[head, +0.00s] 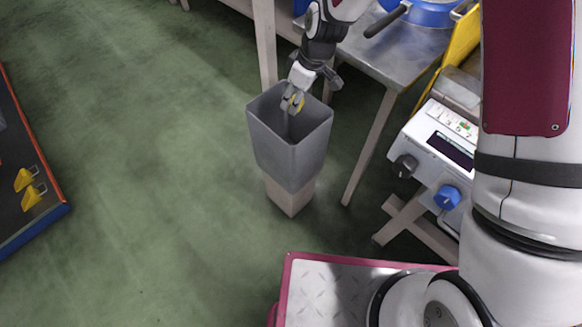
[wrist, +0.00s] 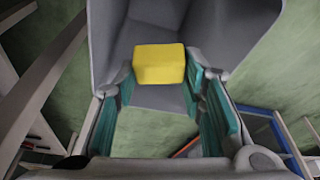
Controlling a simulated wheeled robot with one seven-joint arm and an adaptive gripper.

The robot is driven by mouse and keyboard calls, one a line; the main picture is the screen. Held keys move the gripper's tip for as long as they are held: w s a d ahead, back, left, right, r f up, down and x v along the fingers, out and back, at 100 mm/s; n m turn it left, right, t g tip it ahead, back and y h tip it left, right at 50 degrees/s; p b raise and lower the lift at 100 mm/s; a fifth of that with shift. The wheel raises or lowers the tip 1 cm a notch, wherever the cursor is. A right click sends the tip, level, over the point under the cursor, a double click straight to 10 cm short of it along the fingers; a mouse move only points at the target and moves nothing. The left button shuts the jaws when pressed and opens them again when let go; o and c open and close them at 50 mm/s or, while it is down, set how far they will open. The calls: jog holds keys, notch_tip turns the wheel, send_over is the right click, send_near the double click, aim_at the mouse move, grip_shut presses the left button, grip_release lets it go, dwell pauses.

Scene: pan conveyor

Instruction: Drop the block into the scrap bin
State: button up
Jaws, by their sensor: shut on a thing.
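The grey scrap bin (head: 285,153) stands on a pale block-like base on the floor, its mouth open upward. My gripper (head: 292,101) points down at the bin's mouth in the head view. The bin's bottom is mostly hidden.
A metal table (head: 385,50) with a blue pan (head: 432,12) stands just behind and right of the bin. A white control box (head: 440,145) with knobs is at the right. A dark panel (head: 25,170) with yellow parts lies at the left edge. The green floor left of the bin is clear.

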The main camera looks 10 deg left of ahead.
jog(key=shift+f+b, duration=0.3)
jog(key=shift+f, duration=0.5)
jog(key=o, duration=0.9)
jog(key=shift+a, duration=0.1)
jog(key=shift+c, duration=0.2)
jog(key=shift+r, duration=0.2)
jog(key=v, duration=1.1)
jog(key=shift+r, duration=0.35)
jog(key=shift+s+d, duration=0.1)
jog(key=shift+d, duration=0.1)
